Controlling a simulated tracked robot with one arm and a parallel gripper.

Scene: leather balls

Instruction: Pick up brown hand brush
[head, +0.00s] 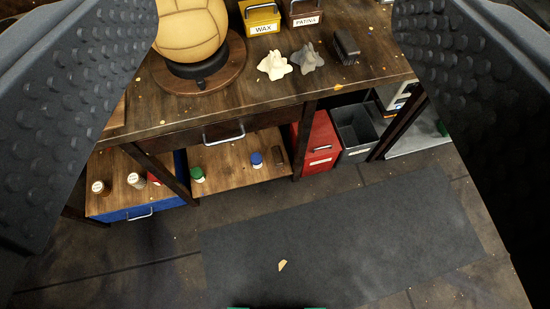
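My gripper (274,40) is open. Its two dark, studded fingers stand wide apart at the left and right edges of the head view, with nothing between their pads. A dark brown, ridged block (346,44) that looks like the hand brush lies on the wooden tabletop at upper right. It is beyond the fingers and apart from them. Its bristles and handle are too small to tell clearly. A small brown upright thing (279,157) stands on the lower shelf; I cannot tell what it is.
The workbench (270,98) holds a tan leather ball (190,28) on a round stand, crumpled cloths (274,65), and wax (262,17) and patina (303,12) boxes. Below are small bottles, a red box (318,143) and a grey bin (357,131). A dark mat (345,245) covers open floor.

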